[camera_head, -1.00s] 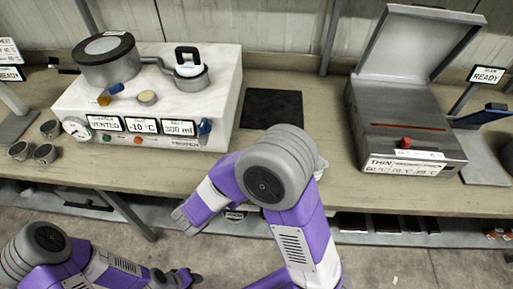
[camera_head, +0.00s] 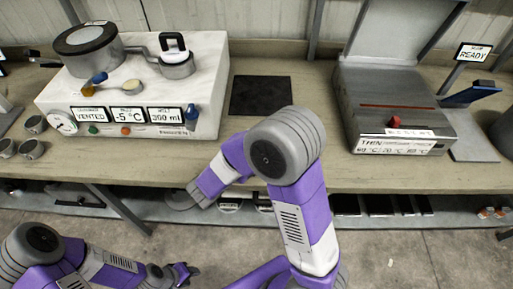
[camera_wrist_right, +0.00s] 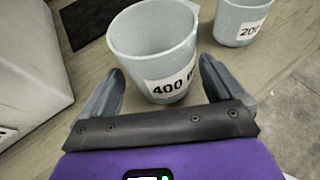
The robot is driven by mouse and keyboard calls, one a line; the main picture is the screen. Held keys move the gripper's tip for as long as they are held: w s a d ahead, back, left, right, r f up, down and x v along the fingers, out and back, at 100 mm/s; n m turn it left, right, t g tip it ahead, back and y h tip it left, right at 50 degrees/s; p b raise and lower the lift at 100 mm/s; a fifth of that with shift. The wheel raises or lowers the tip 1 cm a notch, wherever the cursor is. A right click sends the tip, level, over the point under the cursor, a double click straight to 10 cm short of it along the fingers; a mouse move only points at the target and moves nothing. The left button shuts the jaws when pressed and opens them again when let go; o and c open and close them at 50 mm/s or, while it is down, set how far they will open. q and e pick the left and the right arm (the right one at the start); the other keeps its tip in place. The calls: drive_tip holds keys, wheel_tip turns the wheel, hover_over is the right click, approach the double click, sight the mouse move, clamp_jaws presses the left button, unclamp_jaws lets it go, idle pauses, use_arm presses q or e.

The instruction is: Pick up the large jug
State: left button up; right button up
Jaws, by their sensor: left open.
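The large jug (camera_wrist_right: 141,60) is a pale grey, tapered beaker with a label reading 400, standing upright on the bench in the right wrist view. My right gripper (camera_wrist_right: 160,66) is open, with one finger on each side of the jug's lower part; I cannot tell whether they touch it. A smaller jug (camera_wrist_right: 240,24), labelled 200, stands behind it to the right. In the head view my right arm hides the right gripper and both jugs. My left gripper (camera_head: 187,272) is open and empty, low in front of the bench.
A white machine (camera_head: 206,90) with a pot and displays stands on the bench at left, beside a black mat (camera_head: 261,96). Several small grey cups (camera_head: 34,124) stand at far left. A grey box with a raised lid (camera_head: 385,95) stands at right.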

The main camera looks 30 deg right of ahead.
drive_tip(key=c, duration=1)
drive_tip(key=shift+c, duration=0.2)
